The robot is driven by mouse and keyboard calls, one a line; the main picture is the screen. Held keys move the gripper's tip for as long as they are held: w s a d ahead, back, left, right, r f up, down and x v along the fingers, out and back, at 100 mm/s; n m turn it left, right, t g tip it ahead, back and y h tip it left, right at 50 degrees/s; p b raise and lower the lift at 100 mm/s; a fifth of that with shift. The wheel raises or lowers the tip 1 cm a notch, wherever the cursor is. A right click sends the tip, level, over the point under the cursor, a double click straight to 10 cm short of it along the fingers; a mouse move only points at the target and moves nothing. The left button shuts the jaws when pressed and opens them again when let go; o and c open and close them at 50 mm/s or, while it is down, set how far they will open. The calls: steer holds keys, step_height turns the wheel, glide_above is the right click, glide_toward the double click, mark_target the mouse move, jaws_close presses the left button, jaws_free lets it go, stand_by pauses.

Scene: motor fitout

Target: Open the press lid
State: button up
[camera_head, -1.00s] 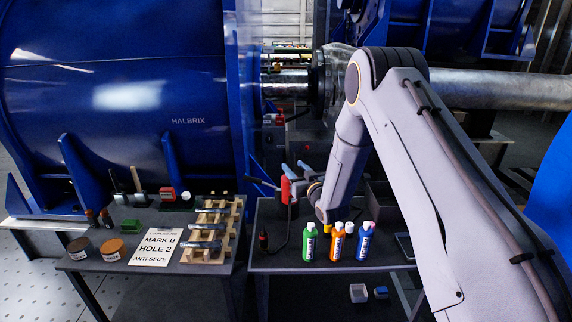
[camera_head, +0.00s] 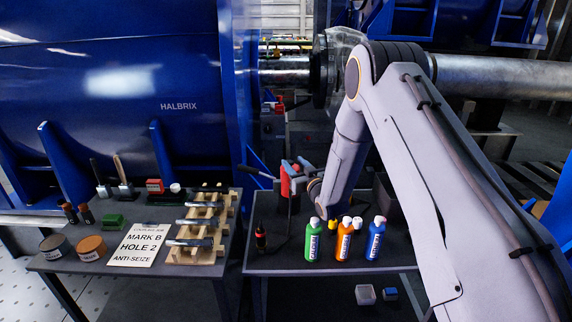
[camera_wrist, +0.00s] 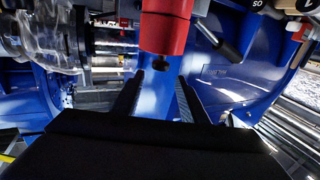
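A red device with grey and dark lever parts (camera_head: 293,180), which seems to be the press, stands at the back of the right table. A dark lever sticks out to its left. Its lid cannot be made out clearly. My gripper is at the device's right side in the head view, its fingers mostly hidden by my arm. In the wrist view my gripper (camera_wrist: 160,82) has its two dark fingers apart, with nothing between them. A red cylinder with a dark tip (camera_wrist: 166,28) is just beyond the fingertips; contact cannot be judged.
Green (camera_head: 313,240), orange (camera_head: 344,241) and blue (camera_head: 376,240) bottles stand at the right table's front. The left table holds a sign (camera_head: 138,246), cans and a wooden rack (camera_head: 190,254). A large blue machine (camera_head: 110,85) stands behind.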

steer(key=shift+w+f+b, duration=0.3)
steer(key=shift+f+b, duration=0.15)
steer(key=shift+f, duration=0.3)
steer(key=shift+p+x, duration=0.35)
steer(key=shift+x, duration=3.5)
steer(key=shift+c, duration=0.2)
jaws_close()
